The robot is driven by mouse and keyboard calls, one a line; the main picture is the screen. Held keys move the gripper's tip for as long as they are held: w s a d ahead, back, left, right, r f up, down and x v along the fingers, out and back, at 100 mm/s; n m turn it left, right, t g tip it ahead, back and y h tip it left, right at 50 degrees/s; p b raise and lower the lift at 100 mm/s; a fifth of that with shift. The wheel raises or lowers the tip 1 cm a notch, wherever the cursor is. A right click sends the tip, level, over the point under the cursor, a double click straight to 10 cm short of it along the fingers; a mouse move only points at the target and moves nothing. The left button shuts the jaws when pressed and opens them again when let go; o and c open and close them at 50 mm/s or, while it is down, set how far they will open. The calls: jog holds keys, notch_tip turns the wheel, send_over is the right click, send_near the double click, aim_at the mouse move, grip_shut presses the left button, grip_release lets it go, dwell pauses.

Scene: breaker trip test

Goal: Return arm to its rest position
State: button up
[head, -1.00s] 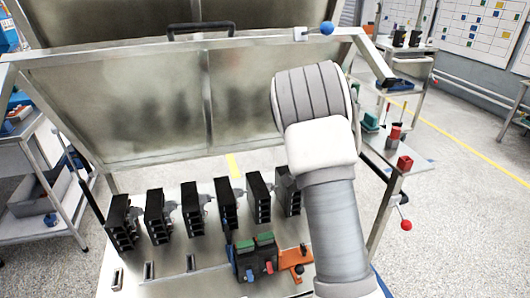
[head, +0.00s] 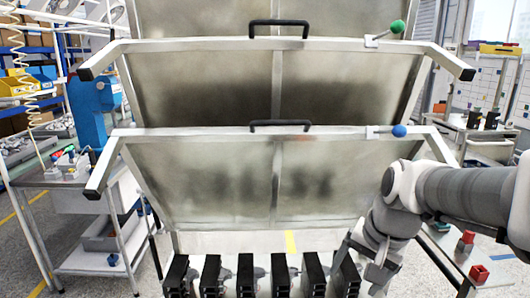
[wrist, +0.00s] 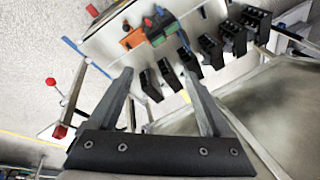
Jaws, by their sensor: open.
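My arm (head: 420,195) reaches in from the right edge of the head view and bends down in front of the right side of the lower metal lid. Its end hangs near the rightmost black breaker (head: 346,275). In the wrist view my gripper (wrist: 159,75) is open, its two fingers wide apart with nothing held between them. Beyond the fingers the row of black breakers (wrist: 210,48) shows on the pale panel, with an orange block (wrist: 132,38) and a dark block with green, blue and red parts (wrist: 158,28).
The lower lid (head: 210,190) with a blue knob (head: 399,131) stands raised behind the breakers. A second lid with a green knob (head: 397,27) rises behind it. A grey cart (head: 100,200) stands at left. Red blocks (head: 479,273) sit at lower right.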

jog(key=s+a+r+n+t+p, duration=0.1)
jog(key=s+r+n, duration=0.2)
jog(key=s, duration=0.3)
jog(key=s+a+r+n+t+h+p, duration=0.1)
jog(key=s+r+n+p, duration=0.1)
jog(key=s, duration=0.3)
jog(key=shift+s+a+r+n, duration=0.35)
jog(key=shift+r+n, duration=0.5)
jog(key=shift+n, duration=0.05)
